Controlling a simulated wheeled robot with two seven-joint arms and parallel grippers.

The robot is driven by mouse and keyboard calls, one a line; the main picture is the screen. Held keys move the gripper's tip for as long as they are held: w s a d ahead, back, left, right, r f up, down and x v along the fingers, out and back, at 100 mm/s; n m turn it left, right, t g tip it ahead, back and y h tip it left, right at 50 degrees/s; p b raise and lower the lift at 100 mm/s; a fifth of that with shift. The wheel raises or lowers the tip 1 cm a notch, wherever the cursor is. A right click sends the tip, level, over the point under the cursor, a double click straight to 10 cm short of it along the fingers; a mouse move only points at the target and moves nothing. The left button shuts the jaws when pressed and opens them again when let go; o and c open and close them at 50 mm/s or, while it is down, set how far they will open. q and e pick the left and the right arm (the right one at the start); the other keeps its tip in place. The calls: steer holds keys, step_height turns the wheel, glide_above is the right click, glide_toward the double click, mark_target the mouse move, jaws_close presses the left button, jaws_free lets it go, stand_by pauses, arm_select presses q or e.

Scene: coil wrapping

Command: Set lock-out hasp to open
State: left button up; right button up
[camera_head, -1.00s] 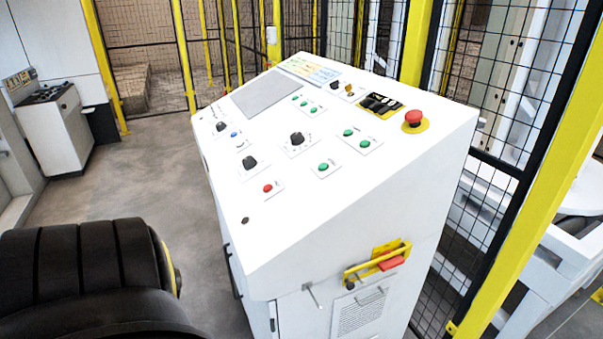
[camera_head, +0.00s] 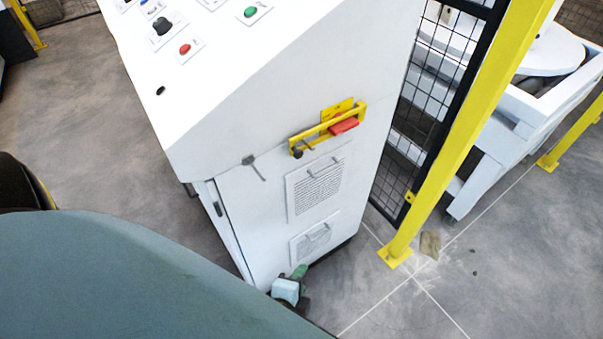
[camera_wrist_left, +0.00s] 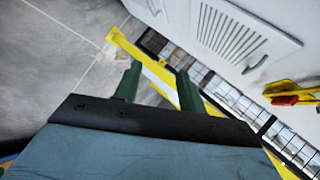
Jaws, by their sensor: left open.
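The lock-out hasp (camera_head: 325,127) is a yellow bar with a red block (camera_head: 344,126) at its right and a dark knob (camera_head: 297,152) at its left end. It sits on the end face of the white console (camera_head: 225,135). In the left wrist view the yellow and red hasp (camera_wrist_left: 294,90) is at the right edge, partly cut off. My left gripper (camera_head: 298,275) is low by the console's bottom, below the hasp and apart from it. In the left wrist view its green fingers (camera_wrist_left: 158,78) are open with nothing between them. My right gripper is not in view.
A thin handle (camera_head: 254,167) sticks out from the console face left of the hasp. Vented panels (camera_head: 319,183) lie below it. A yellow fence post (camera_head: 455,130) with black mesh stands close on the right. Grey floor (camera_head: 385,305) is open in front.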

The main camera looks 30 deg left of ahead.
arm_select(q)
step_height(320, 180, up, 10)
steer(key=w+t+y+b, duration=0.2)
steer(key=t+b, duration=0.1)
steer(key=t+y+b, duration=0.2)
steer(key=t+y, duration=0.1)
glide_toward(298, 157)
steer(key=p+x, duration=0.1)
steer(key=x, duration=0.5)
steer(key=shift+w+a+r+p, duration=0.1)
steer(key=shift+w+p, duration=0.2)
steer(key=shift+p, duration=0.1)
steer(key=shift+x, duration=0.85)
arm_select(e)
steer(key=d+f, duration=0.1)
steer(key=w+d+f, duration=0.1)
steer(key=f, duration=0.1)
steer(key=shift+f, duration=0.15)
arm_select(q)
jaws_close()
